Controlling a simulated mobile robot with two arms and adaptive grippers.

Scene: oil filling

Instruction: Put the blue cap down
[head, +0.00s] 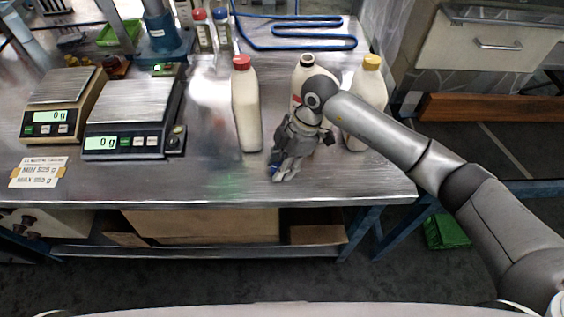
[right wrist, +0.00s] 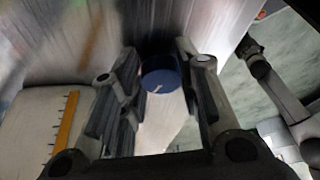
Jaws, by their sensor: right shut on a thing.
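The blue cap (right wrist: 161,74) is between the fingertips of my right gripper (right wrist: 160,85) in the right wrist view. In the head view only a small bit of the blue cap (head: 275,168) shows at the tips of my right gripper (head: 284,172), low over the front part of the metal table (head: 215,175). I cannot tell whether the cap touches the table. An uncapped white bottle (head: 308,62) with a dark mouth stands behind my gripper, partly hidden by it. My left gripper is out of view.
A red-capped bottle (head: 246,105) stands left of my right gripper. A yellow-capped bottle (head: 371,88) stands to the right, partly behind my arm. Two scales (head: 130,105) (head: 62,88) reading 0 g and a label card (head: 38,172) are at the left. The front middle is clear.

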